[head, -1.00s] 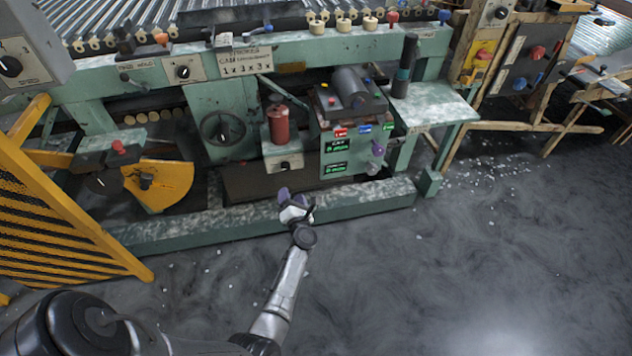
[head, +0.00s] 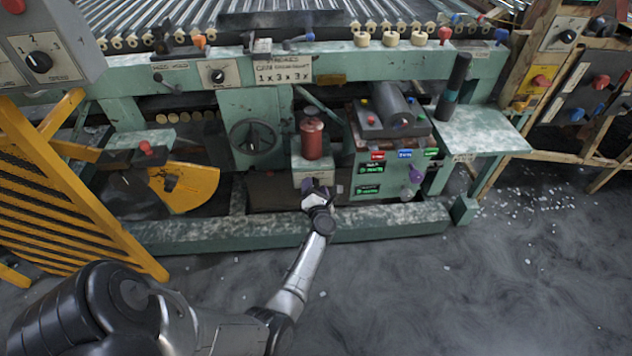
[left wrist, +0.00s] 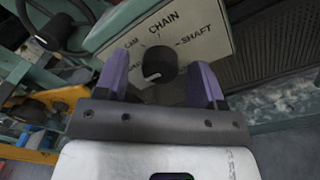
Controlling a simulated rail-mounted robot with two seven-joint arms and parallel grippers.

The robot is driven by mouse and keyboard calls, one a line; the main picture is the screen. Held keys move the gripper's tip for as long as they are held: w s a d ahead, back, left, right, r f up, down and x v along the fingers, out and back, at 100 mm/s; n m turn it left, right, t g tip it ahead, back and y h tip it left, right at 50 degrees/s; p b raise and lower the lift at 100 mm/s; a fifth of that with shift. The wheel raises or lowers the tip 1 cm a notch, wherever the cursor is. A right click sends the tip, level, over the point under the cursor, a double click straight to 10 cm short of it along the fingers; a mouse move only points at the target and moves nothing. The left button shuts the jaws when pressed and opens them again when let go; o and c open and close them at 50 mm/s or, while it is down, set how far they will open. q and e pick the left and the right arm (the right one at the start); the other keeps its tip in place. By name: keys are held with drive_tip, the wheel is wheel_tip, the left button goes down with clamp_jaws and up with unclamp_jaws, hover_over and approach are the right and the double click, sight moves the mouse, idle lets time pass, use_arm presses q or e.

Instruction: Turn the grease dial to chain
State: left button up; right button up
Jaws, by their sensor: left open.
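The grease dial is a black round knob (left wrist: 160,64) on a pale plate (left wrist: 195,28) marked CAM, CHAIN and SHAFT in the left wrist view. CHAIN is at the middle top, CAM to the left, SHAFT to the right. A white mark shows on the knob's near face; I cannot tell which label the knob points to. My left gripper (left wrist: 160,84) is open, its two purple fingers on either side of the knob, with gaps showing. In the head view the left gripper (head: 316,186) covers the knob below the red canister (head: 312,138). My right gripper is not in view.
A handwheel (head: 253,137) is left of the canister. A green box with coloured buttons (head: 378,172) stands close on the right. A green base beam (head: 390,222) runs below the gripper. A yellow guard (head: 75,190) stands at the left. The floor in front is open.

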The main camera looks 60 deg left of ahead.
use_arm(q)
drive_tip(key=shift+w+a, duration=0.25)
drive_tip(key=shift+a, duration=0.3)
drive_tip(key=shift+s+d, duration=0.1)
drive_tip(key=shift+d, duration=0.1)
drive_tip(key=shift+a, duration=0.1)
drive_tip(key=c, duration=0.9)
